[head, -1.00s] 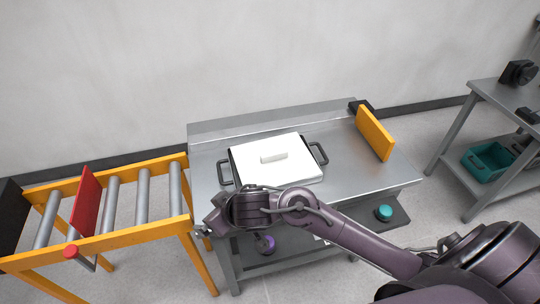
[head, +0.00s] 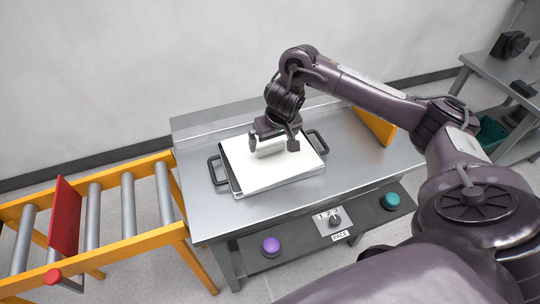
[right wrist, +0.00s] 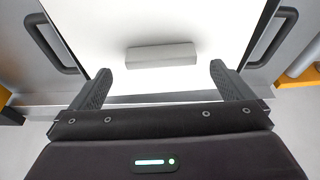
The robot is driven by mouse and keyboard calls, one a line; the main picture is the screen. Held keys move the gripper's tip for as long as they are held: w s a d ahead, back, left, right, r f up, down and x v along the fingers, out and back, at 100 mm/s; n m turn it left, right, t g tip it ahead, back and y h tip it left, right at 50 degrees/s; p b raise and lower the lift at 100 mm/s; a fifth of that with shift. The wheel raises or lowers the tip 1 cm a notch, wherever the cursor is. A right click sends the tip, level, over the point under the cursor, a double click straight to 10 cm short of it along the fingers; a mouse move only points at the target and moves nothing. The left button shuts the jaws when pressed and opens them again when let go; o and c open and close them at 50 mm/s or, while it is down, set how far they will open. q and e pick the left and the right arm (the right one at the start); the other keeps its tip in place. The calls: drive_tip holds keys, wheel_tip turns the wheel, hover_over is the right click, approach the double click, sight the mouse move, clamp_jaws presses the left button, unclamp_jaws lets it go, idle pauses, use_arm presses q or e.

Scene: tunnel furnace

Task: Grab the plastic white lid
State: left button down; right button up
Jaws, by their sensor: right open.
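The white lid (head: 262,174) lies flat on a dark-handled tray (head: 234,187) on the metal table. Its raised bar handle shows in the right wrist view (right wrist: 161,56) and is partly hidden by my gripper in the head view. My right gripper (head: 272,145) is over the lid, pointing down, with its fingers on either side of the handle in the head view. In the right wrist view the fingers (right wrist: 160,82) are spread wide and empty, with the handle just beyond the tips. I cannot tell the exact height above the lid. My left gripper is not in view.
The metal table (head: 215,221) has free room around the tray. A yellow panel (head: 375,127) stands at its right. A roller conveyor (head: 127,205) with a red plate (head: 65,217) is at left. Purple (head: 271,246) and teal (head: 391,200) buttons are on the front panel.

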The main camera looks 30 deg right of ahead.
sight(271, 146)
drive_tip(key=x, duration=0.4)
drive_tip(key=shift+f, duration=0.15)
drive_tip(key=c, duration=1)
